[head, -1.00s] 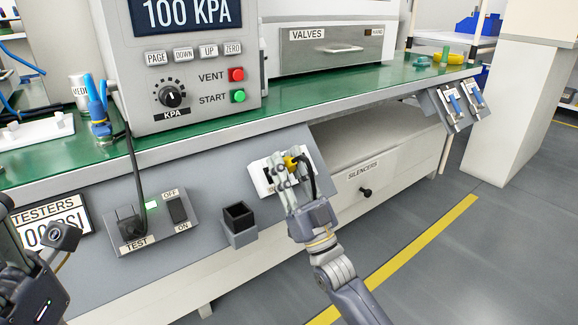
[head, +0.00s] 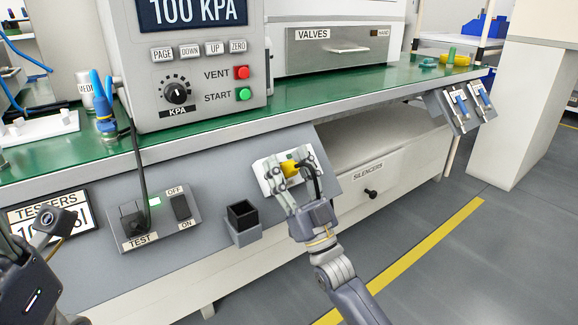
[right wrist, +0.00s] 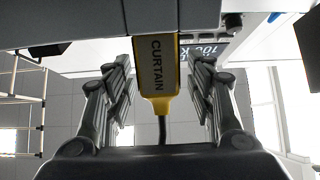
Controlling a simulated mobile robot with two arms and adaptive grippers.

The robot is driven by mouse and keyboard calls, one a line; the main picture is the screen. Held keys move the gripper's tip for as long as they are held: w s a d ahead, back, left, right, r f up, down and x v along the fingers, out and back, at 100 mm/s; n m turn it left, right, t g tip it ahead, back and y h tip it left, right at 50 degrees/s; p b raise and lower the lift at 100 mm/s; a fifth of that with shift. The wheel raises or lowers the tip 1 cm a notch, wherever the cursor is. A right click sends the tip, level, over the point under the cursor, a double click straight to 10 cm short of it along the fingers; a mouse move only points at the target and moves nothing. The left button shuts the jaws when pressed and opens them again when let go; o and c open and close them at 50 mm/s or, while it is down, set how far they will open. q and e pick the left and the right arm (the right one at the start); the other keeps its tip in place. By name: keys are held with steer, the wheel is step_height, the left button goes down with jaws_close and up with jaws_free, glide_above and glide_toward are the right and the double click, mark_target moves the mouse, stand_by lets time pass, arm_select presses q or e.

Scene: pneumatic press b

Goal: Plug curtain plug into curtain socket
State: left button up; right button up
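The yellow curtain plug (head: 290,168) sits against the white socket plate (head: 259,165) on the sloped bench front. Its black cable hangs down beside my right gripper (head: 288,163). In the right wrist view the plug (right wrist: 158,75), marked CURTAIN, stands between the two fingers of my right gripper (right wrist: 162,75), with a clear gap on each side. The gripper is open around it. The plug's front end meets the grey socket housing (right wrist: 190,14), and its contact with the socket is hidden. My left gripper (head: 50,225) is partly in view at the lower left; its fingertips are unclear.
A black open-topped holder (head: 242,215) stands left of the socket. A TEST panel (head: 155,240) with a plugged cable and switch is farther left. The SILENCERS drawer (head: 350,190) lies to the right.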

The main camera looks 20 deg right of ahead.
steer(key=shift+f, duration=0.1)
steer(key=shift+s+d+f, duration=0.1)
steer(key=shift+s+f, duration=0.05)
steer(key=shift+f, duration=0.05)
steer(key=v, duration=1.1)
steer(key=shift+s, duration=0.15)
steer(key=shift+f, duration=0.1)
